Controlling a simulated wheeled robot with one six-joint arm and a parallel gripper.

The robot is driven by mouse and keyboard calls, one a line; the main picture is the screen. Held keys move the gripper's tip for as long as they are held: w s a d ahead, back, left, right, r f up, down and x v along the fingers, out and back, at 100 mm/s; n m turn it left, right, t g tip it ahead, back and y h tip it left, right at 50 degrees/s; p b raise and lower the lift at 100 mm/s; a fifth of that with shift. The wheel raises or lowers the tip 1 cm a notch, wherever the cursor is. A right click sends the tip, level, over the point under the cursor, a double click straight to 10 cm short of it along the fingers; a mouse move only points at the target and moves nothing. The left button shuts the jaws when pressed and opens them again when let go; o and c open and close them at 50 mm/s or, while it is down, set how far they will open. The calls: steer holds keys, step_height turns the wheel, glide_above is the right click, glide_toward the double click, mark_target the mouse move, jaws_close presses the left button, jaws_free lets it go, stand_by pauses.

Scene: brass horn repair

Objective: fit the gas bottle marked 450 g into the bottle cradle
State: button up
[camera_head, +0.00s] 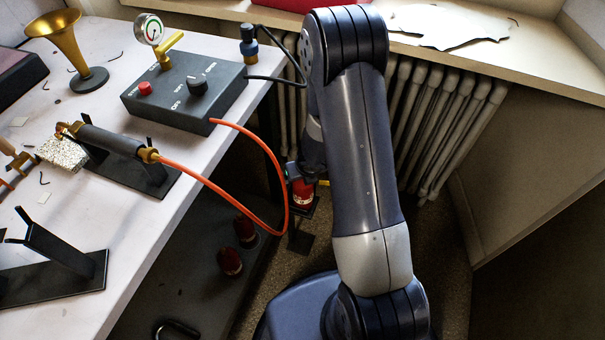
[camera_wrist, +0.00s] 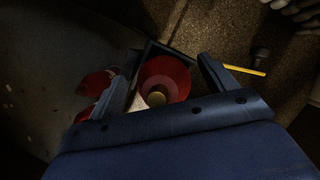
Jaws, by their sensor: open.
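A red gas bottle (camera_head: 303,194) with a pale label is low down past the table's right edge, at a black stand that looks like the bottle cradle (camera_head: 301,241). The label is too small to read. In the wrist view the bottle (camera_wrist: 179,70) shows from above, its brass top towards me, with dark cradle edges (camera_wrist: 151,50) beside it. I cannot tell how fully it is seated. My gripper (camera_wrist: 161,68) is open, with one finger on each side of the bottle; contact is unclear. In the head view my gripper (camera_head: 303,178) is mostly hidden by my arm.
Two other red bottles (camera_head: 230,261) (camera_head: 246,231) stand on a dark low surface to the left. The white table (camera_head: 130,240) carries a control box (camera_head: 190,92) and torch (camera_head: 110,140). An orange hose (camera_head: 245,215) loops down near my gripper. A radiator (camera_head: 435,120) is behind.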

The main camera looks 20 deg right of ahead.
steer(key=p+v, duration=0.6)
steer(key=v, duration=0.6)
steer(key=shift+p, duration=0.35)
steer(key=shift+w, duration=0.1)
steer(key=b+x, duration=0.6)
steer(key=x, duration=0.5)
steer(key=shift+w+f+b, duration=0.15)
steer(key=shift+f+b, duration=0.15)
steer(key=shift+b, duration=0.1)
steer(key=shift+r+p, duration=0.6)
